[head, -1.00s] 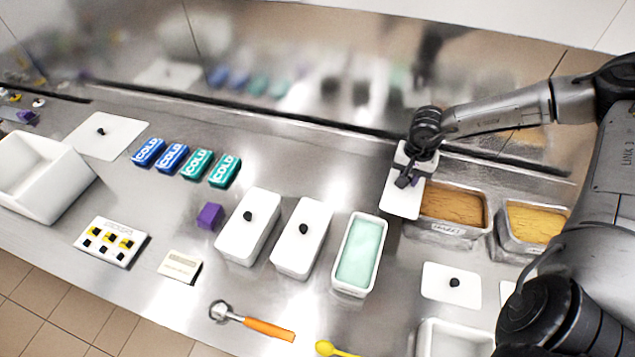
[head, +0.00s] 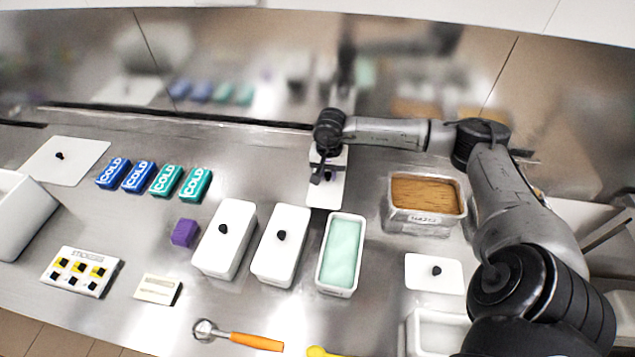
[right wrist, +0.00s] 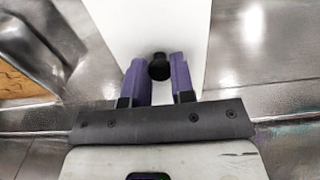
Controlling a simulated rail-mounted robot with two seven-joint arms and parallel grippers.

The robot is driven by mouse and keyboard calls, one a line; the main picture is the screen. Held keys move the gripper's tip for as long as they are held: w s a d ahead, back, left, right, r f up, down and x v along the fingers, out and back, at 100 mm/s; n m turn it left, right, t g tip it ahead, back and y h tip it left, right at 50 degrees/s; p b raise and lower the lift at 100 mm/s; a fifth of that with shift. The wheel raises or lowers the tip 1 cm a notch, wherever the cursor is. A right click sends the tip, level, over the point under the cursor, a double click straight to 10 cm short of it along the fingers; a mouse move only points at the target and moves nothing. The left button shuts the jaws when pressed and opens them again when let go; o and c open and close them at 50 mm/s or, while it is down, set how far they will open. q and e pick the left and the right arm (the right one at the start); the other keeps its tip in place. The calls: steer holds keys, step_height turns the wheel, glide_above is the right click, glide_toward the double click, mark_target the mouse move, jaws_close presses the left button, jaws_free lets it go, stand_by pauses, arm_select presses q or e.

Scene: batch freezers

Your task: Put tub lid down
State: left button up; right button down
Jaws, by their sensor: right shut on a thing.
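A white rectangular tub lid (head: 325,196) with a dark knob is in my right gripper (head: 327,174), behind the open tub of mint-green contents (head: 342,252). In the right wrist view, the purple fingers (right wrist: 160,77) are shut on the dark knob (right wrist: 159,67), with the white lid (right wrist: 160,25) spreading out beyond them. The lid looks low over the steel counter; I cannot tell whether it touches. The head view shows bare counter between the lid and the metal pan of brown contents (head: 428,224). My left gripper is not in view.
Two lidded white tubs (head: 224,240) (head: 280,246) stand left of the mint tub. Blue and green cold packs (head: 168,181) and a purple block (head: 184,233) lie further left. Another white lid (head: 434,281) lies at right. An orange-handled scoop (head: 240,338) is in front.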

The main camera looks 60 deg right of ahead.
steer(key=shift+w+a+f, duration=0.15)
steer(key=shift+w+f, duration=0.35)
steer(key=shift+w, duration=0.3)
steer(key=shift+w+a+f, duration=0.1)
steer(key=shift+w+f, duration=0.4)
steer(key=shift+w, duration=0.3)
steer(key=shift+f, duration=2)
steer(key=shift+b, duration=0.3)
steer(key=c, duration=1)
jaws_free()
steer(key=shift+f, duration=0.1)
steer(key=shift+o, duration=0.2)
